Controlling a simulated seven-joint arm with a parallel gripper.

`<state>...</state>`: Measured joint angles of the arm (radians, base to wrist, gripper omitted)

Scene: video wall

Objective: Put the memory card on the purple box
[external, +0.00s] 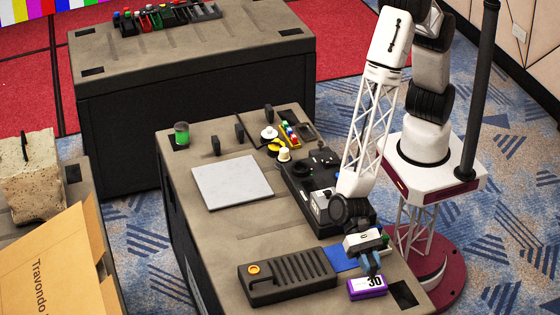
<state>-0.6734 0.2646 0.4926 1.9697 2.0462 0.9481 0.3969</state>
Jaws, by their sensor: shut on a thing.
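The purple box (367,287), with a white label reading "30", sits near the front right corner of the table. My gripper (372,270) points down right above the back edge of the box. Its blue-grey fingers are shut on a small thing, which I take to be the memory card. The fingers hide it, and it is too small to make out. I cannot tell whether it touches the box top.
A black slotted tray (288,277) lies left of the box, with a flat blue piece (340,259) beside it. A black device (306,180) stands behind my gripper. A grey-white square plate (231,182) lies farther left. A green jar (182,134) stands at the far corner.

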